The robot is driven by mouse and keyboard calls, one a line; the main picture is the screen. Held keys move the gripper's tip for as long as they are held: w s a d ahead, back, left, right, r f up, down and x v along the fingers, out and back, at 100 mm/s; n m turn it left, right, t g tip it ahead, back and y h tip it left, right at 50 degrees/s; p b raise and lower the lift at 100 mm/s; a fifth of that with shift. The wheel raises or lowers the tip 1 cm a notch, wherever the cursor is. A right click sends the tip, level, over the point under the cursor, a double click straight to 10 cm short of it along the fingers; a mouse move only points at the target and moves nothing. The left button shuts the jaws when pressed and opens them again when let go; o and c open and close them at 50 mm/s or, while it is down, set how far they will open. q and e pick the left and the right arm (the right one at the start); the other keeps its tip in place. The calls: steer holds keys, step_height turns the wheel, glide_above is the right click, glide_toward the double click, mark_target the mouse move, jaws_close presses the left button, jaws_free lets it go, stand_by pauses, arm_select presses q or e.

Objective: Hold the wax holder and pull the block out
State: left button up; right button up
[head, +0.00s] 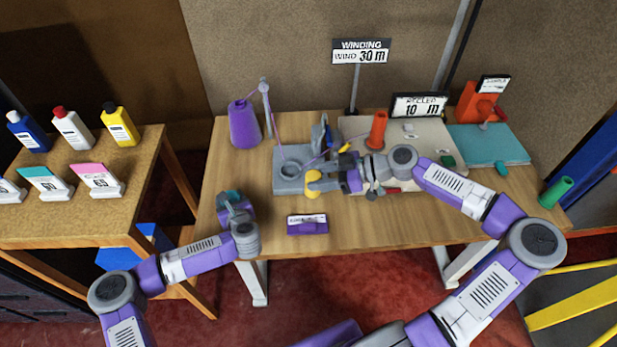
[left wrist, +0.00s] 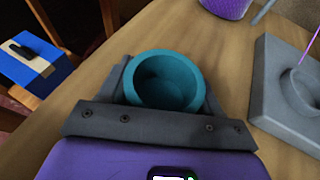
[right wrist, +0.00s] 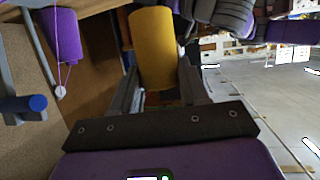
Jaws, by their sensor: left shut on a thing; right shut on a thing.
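The wax holder is a teal round cup (left wrist: 165,80) with an open top; its inside looks empty. It also shows in the head view (head: 231,194) near the table's left front edge. My left gripper (head: 234,203) is shut around it. The wax block is a yellow rounded piece (head: 312,184) over the middle of the table, apart from the holder. It shows as a yellow cylinder in the right wrist view (right wrist: 153,48). My right gripper (head: 327,181) is shut on it. Its exact height above the table is hard to tell.
A grey winding base (head: 287,182) with a round ring stands just behind the yellow block. A purple cone (head: 244,125) is behind it. A purple labelled block (head: 307,226) lies at the front edge. A pale board (head: 440,150) and a teal mat (head: 490,148) lie at right.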

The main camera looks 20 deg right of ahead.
stand_by(0.4)
arm_select(q)
steer(key=o, duration=1.2)
steer(key=v, duration=1.2)
steer(key=shift+s, duration=0.1)
